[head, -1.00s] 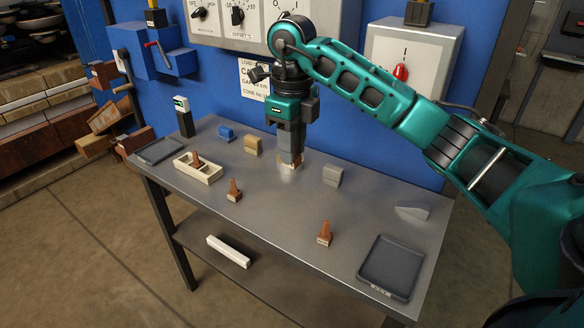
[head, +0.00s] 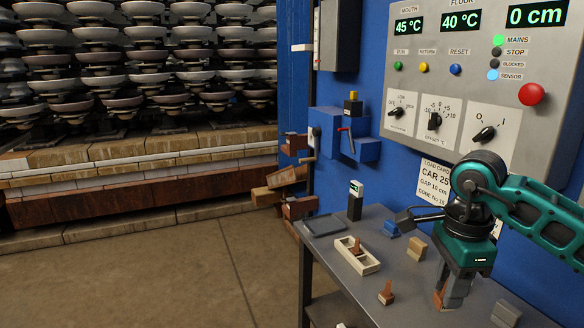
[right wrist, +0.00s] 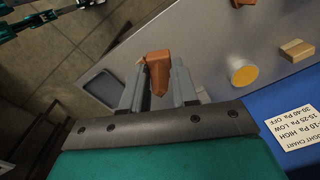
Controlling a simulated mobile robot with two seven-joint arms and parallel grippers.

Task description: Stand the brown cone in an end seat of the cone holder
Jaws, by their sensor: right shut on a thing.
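My right gripper (head: 448,290) is shut on a brown cone (right wrist: 158,72), which sits between the grey fingers in the right wrist view. In the head view the fingers point down low over the table, and the cone shows only partly at their tips. The cream cone holder (head: 348,263) stands on the table to the left of the gripper, apart from it. Another brown cone (head: 356,245) stands in its middle seat; an end seat looks empty. A further brown cone (head: 386,292) stands on the table between holder and gripper.
A grey block (head: 506,313) is right of the gripper. A dark tray (head: 324,224) lies at the left end, near a small display post (head: 355,201). The blue wall panel rises behind.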

